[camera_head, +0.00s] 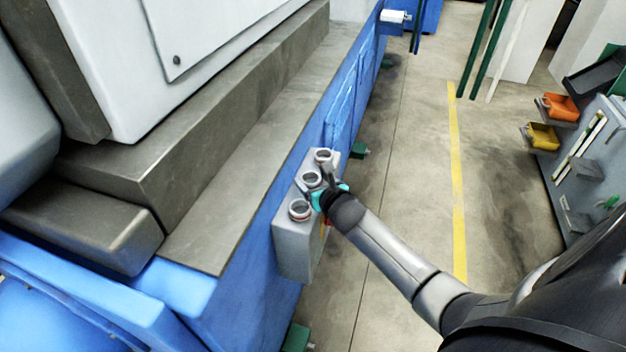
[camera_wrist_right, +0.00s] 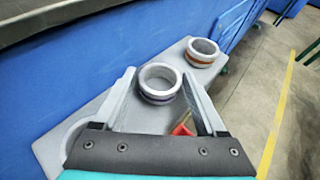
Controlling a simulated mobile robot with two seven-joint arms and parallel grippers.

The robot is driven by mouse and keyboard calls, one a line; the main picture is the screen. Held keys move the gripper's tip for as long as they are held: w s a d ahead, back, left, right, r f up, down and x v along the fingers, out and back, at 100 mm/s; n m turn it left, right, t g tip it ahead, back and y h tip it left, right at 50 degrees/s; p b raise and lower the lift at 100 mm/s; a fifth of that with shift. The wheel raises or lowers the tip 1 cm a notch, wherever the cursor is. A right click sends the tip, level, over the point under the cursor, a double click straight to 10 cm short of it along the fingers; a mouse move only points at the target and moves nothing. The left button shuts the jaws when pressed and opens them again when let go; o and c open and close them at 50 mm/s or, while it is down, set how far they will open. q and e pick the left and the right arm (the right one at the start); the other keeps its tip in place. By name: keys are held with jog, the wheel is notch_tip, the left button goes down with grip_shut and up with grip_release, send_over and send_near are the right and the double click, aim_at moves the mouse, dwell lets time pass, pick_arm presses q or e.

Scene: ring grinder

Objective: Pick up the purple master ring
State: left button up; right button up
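The purple master ring (camera_wrist_right: 160,84) is a grey metal ring with a purple band. It stands on a grey shelf box (camera_wrist_right: 55,158) between the fingers of my right gripper (camera_wrist_right: 158,77) in the wrist view. The fingers are open on either side of the ring; I cannot tell whether either touches it. In the head view the purple ring is the middle one (camera_head: 311,178), beside my right gripper (camera_head: 318,187); its band is not clear there. My left gripper is not in view.
A ring with an orange band (camera_wrist_right: 202,52) stands behind the purple one. A third ring (camera_head: 299,210) stands at the near end of the box and is partly hidden in the wrist view. The blue machine wall (camera_head: 262,226) is close on the left. Open floor (camera_head: 420,180) lies right.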

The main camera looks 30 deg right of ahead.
jog(key=c, duration=1)
jog(key=o, duration=1.1)
jog(key=shift+o, duration=0.2)
